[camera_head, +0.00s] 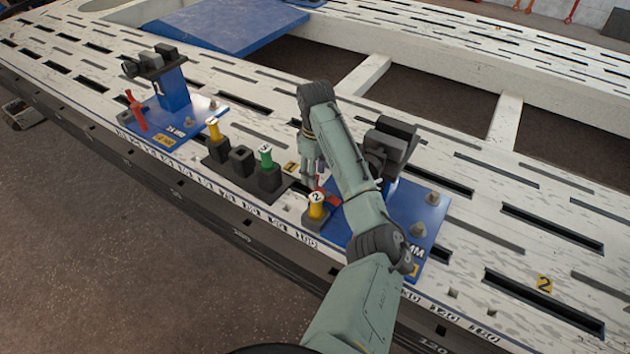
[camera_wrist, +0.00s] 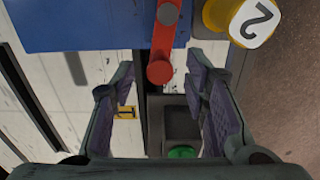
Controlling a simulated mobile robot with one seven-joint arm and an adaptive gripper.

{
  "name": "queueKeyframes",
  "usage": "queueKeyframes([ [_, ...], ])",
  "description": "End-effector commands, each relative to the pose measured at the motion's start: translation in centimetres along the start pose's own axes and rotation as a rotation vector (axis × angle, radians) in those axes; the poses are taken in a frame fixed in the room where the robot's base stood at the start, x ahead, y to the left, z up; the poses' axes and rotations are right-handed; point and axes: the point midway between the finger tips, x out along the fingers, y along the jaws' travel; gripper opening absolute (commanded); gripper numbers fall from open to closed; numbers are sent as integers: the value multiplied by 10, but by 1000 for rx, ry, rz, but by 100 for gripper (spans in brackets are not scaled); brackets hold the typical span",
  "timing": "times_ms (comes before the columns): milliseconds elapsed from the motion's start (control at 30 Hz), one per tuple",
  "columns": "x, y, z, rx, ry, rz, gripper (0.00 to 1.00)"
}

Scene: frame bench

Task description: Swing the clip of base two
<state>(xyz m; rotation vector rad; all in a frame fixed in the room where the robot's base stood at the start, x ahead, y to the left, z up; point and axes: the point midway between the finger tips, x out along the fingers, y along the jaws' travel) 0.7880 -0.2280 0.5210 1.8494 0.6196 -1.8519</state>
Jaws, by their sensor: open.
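The right blue base (camera_head: 405,215), with the yellow "2" cylinder (camera_head: 317,207) at its left corner, carries a dark block on top and is partly hidden by my arm. Its red clip (camera_head: 331,190) shows just beside my gripper (camera_head: 312,178). In the wrist view the red clip (camera_wrist: 162,45) runs down from the blue base (camera_wrist: 90,25), its rounded end between and slightly beyond my open fingers (camera_wrist: 160,78). The fingers stand apart on either side of it; contact cannot be seen. The "2" cylinder (camera_wrist: 245,20) is to the upper right.
A second blue base (camera_head: 185,120) with its own red clip (camera_head: 137,110) stands at left. Between the bases lies a dark holder (camera_head: 241,161) with a green-topped cylinder (camera_head: 266,157) near my gripper. The slotted white bench (camera_head: 500,190) is open at right.

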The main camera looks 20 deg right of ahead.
Motion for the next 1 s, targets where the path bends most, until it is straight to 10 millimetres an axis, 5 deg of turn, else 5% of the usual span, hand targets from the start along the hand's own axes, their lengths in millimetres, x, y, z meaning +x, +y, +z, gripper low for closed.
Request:
queueKeyframes([
  [200, 22, 0, 0, 0, -1, 0, 41],
  [533, 26, 0, 0, -1, 0, 1, 41],
  [1000, 26, 0, 0, -1, 0, 1, 11],
])
